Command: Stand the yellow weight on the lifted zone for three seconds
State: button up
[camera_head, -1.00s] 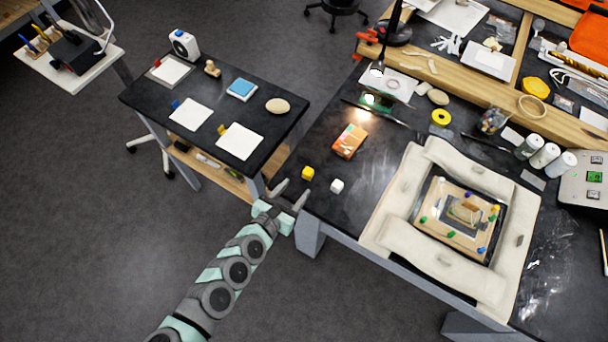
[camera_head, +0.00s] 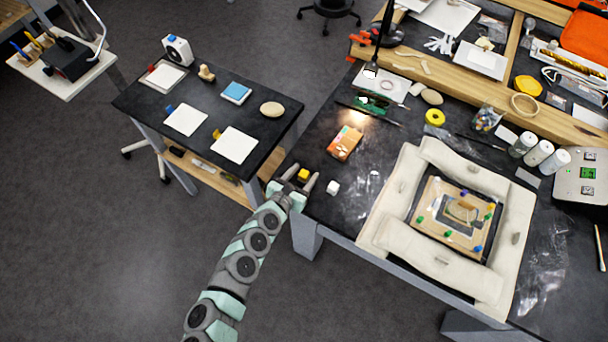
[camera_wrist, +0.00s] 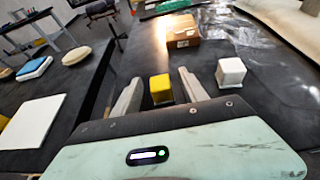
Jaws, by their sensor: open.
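The yellow weight (camera_head: 304,174) is a small cube standing on the near-left corner of the dark workbench. In the wrist view the yellow weight (camera_wrist: 161,88) shows between my two fingers, with gaps on both sides. My gripper (camera_head: 303,177) is open around it and holds nothing. Both fingers also show in the wrist view (camera_wrist: 160,77). A wooden panel (camera_head: 426,230) with a fragment and several coloured pegs lies inside a ring of cream cushions (camera_head: 398,188) on the right. I cannot make out which part is the lifted zone.
A white cube (camera_head: 333,187) stands just right of my gripper. An orange box (camera_head: 345,143) lies behind it under a lit lamp. The side table (camera_head: 205,100) on the left holds white pads and a stone-like oval. The bench between white cube and cushions is mostly clear.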

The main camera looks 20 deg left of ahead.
jog(key=shift+w+f, duration=0.15)
jog(key=shift+f, duration=0.05)
grip_shut()
dwell(0.5)
